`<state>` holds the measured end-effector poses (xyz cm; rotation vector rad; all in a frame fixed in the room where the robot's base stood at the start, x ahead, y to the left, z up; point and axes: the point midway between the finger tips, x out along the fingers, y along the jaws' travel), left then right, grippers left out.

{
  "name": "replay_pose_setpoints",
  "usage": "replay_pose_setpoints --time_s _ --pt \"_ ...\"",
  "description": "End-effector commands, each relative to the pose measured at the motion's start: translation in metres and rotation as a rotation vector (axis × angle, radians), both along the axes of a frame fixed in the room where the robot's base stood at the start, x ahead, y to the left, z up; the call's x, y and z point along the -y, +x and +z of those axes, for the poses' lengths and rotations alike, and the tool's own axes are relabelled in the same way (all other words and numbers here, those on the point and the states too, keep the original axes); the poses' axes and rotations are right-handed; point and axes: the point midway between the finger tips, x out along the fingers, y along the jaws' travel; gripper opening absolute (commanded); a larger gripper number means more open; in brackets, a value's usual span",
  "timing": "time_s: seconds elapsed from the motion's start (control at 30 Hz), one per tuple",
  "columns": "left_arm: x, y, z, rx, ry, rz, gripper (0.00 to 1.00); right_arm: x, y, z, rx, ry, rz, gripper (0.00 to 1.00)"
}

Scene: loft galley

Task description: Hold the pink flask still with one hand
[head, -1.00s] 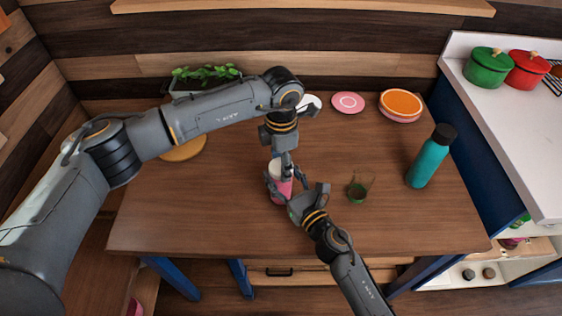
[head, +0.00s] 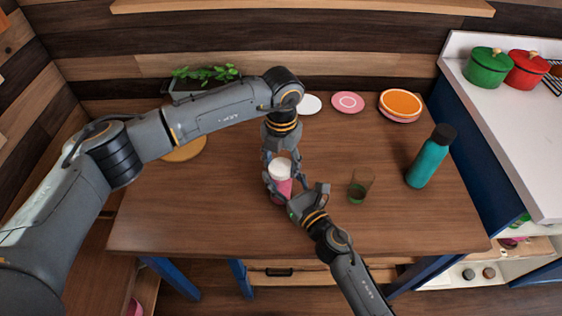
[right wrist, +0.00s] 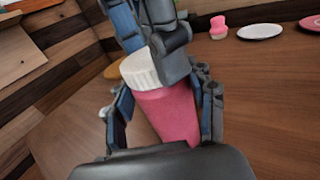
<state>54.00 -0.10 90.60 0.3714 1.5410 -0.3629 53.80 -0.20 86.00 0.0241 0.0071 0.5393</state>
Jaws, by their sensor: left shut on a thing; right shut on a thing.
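The pink flask (head: 282,189) with its white lid (head: 280,169) stands near the middle of the wooden table. My right gripper (head: 285,194) is shut on the pink body from the front right. In the right wrist view its fingers lie on both sides of the flask (right wrist: 172,115), which looks tilted there. My left gripper (head: 281,165) comes down from above with a finger on each side of the white lid and is shut on it. In the right wrist view its fingers (right wrist: 165,35) cover part of the lid (right wrist: 141,69).
Plates (head: 348,102) and a planter (head: 203,78) line the back. A small pink object (right wrist: 218,28) shows behind the flask. The front left tabletop is clear.

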Motion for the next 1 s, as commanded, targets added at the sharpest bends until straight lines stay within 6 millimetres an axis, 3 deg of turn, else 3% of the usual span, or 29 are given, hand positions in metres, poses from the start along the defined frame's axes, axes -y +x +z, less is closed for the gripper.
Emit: replay_pose_setpoints --time_s 1.0 --pt "0.0 0.0 0.022 0.0 0.0 0.0 0.17 0.0 0.0 0.0 -0.001 0.0 0.001 0.0"
